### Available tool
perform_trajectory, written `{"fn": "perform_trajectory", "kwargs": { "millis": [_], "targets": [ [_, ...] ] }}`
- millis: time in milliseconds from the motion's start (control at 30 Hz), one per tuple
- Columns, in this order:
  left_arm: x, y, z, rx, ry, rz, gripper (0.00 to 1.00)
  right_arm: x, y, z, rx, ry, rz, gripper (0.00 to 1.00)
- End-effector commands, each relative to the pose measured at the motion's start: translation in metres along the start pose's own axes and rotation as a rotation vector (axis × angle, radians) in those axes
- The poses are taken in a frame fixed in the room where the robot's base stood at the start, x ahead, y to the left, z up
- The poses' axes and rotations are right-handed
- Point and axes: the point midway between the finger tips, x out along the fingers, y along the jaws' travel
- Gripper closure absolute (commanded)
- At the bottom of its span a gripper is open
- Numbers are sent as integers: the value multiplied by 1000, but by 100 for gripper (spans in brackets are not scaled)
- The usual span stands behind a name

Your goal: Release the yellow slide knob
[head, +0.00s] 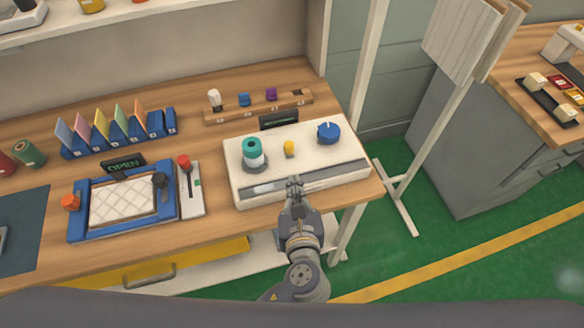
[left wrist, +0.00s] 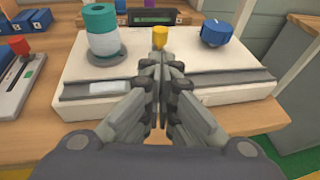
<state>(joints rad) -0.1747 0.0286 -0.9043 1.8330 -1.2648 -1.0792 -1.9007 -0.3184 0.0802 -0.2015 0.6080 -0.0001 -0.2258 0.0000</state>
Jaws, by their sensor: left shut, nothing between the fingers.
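The yellow slide knob (head: 289,148) stands upright on the top of a white panel box (head: 310,154), between a teal-topped cylinder (head: 253,152) and a blue round knob (head: 329,132). My left gripper (head: 294,183) is over the front edge of the box, shut and empty. In the head view a gap separates its tips from the knob. In the left wrist view the knob (left wrist: 159,38) shows just beyond the closed fingertips (left wrist: 160,62), which hide its lower part. My right gripper is in neither view.
A grey slot strip (head: 325,180) runs along the box front. A lever unit (head: 190,190) and a blue-framed tray (head: 122,206) with an OPEN display stand to the left. A peg rack (head: 260,106) lies behind. Free wood shows left of the box.

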Motion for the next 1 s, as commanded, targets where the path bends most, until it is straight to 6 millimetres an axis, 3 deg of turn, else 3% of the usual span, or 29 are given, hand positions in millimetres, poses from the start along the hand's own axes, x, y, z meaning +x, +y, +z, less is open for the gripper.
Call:
{"fn": "perform_trajectory", "kwargs": {
  "millis": [300, 500, 700, 1000],
  "targets": [
    [50, 0, 3, 1, -2, 2, 100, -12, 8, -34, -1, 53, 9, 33],
    [80, 0, 2, 1, -1, 2, 100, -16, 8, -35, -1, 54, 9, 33],
    [95, 0, 0, 0, 1, 1, 100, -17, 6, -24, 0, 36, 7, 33],
    [97, 0, 0, -2, 0, 0, 100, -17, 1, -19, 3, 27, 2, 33]
  ]
}}
